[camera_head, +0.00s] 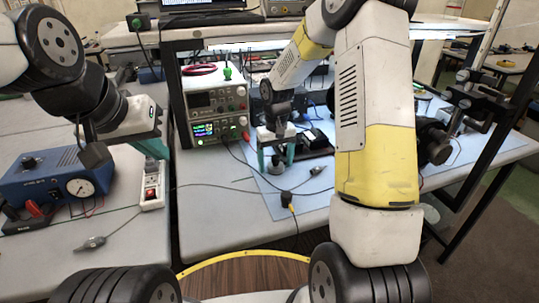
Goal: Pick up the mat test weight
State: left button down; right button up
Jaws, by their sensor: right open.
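The mat test weight looks to be the small dark grey piece (276,167) on the blue mat (262,204). It is small in the head view, and its lower edge meets the mat. My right gripper (276,157) points down over it with teal fingers apart, one on each side of the weight. I cannot tell whether either finger touches it. My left gripper (153,146) is at the left, above a white power strip, away from the weight. Its teal fingers overlap from this angle, so its opening is unclear.
A power supply stack (216,108) stands left of my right gripper. A black tray (312,143) lies close to its right. Cables and a black connector (287,199) lie on the mat in front. The white power strip (152,186) and a blue gauge box (50,180) are at left.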

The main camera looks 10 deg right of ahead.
aim_at(276, 156)
jog(key=shift+f, duration=0.1)
jog(key=shift+c, duration=0.5)
grip_shut()
jog(key=shift+r, duration=0.7)
notch_tip(276, 156, up, 2)
jog(key=shift+r, duration=0.1)
jog(key=s+a, duration=0.3)
jog(key=s, duration=0.1)
jog(key=s+a+r, duration=0.1)
jog(key=s+a, duration=0.1)
jog(key=s, duration=0.3)
jog(key=s+a, duration=0.3)
jog(key=s, duration=0.1)
jog(key=shift+s+a+r, duration=0.25)
jog(key=shift+a, duration=0.1)
